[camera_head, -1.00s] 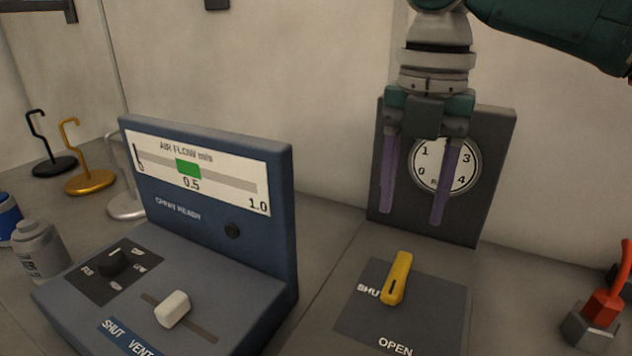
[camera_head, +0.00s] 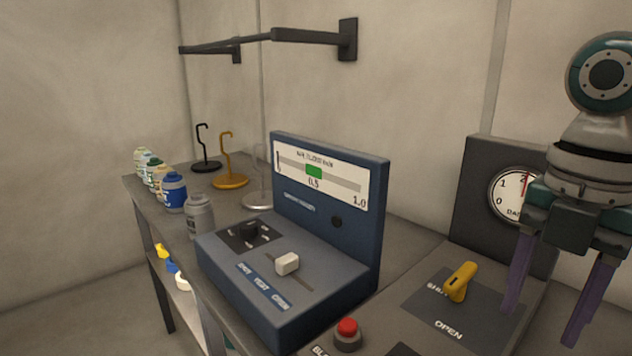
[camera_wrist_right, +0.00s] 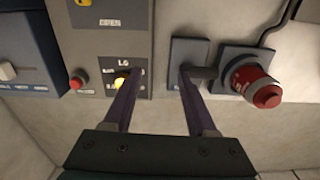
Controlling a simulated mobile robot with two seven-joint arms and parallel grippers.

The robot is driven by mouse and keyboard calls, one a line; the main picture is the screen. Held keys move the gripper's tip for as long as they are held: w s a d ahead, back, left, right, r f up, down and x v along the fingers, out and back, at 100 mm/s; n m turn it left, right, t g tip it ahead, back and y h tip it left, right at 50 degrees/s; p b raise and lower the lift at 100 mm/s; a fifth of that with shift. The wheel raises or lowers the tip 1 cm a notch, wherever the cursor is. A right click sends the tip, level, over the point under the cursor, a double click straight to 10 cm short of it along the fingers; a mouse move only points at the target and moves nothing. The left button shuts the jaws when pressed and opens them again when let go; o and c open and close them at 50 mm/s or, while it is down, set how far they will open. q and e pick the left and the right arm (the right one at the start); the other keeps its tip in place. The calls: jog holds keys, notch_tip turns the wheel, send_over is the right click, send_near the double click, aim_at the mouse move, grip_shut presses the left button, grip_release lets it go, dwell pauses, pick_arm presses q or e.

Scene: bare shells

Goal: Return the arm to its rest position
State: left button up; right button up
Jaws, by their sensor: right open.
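My right gripper (camera_head: 545,300) hangs at the right of the head view, its two purple fingers apart and empty, pointing down. It is in front of the gauge panel (camera_head: 474,205) and covers part of the round dial (camera_head: 507,196). The yellow lever (camera_head: 461,282) on the shut/open plate stands to the left of the fingers, apart from them. My left gripper is not in view.
A blue air flow console (camera_head: 377,230) with a white slider (camera_head: 287,263) stands mid-bench. A red button (camera_head: 347,328) is near the front edge. Several bottles (camera_head: 174,193) and hook stands (camera_head: 229,180) are at left. A dark rail (camera_head: 300,37) is on the wall. A red knob (camera_wrist_right: 266,95) shows in the wrist view.

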jog(key=s+a+f+m+t+y+p, duration=0.1)
jog(key=s+a+f+m+t+y, duration=0.1)
jog(key=s+a+f+m, duration=0.65)
jog(key=s+d+r+m+t+h+p, duration=0.1)
jog(key=s+d+r+m+t, duration=0.2)
jog(key=s+m, duration=0.9)
pick_arm(q)
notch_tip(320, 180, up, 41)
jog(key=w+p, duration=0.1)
jog(key=p, duration=3.7)
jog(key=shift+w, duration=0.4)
pick_arm(e)
notch_tip(320, 180, up, 40)
jog(key=w+d+m+g, duration=0.1)
jog(key=m, duration=0.2)
jog(key=shift+f+h, duration=0.25)
jog(key=shift+h, duration=0.15)
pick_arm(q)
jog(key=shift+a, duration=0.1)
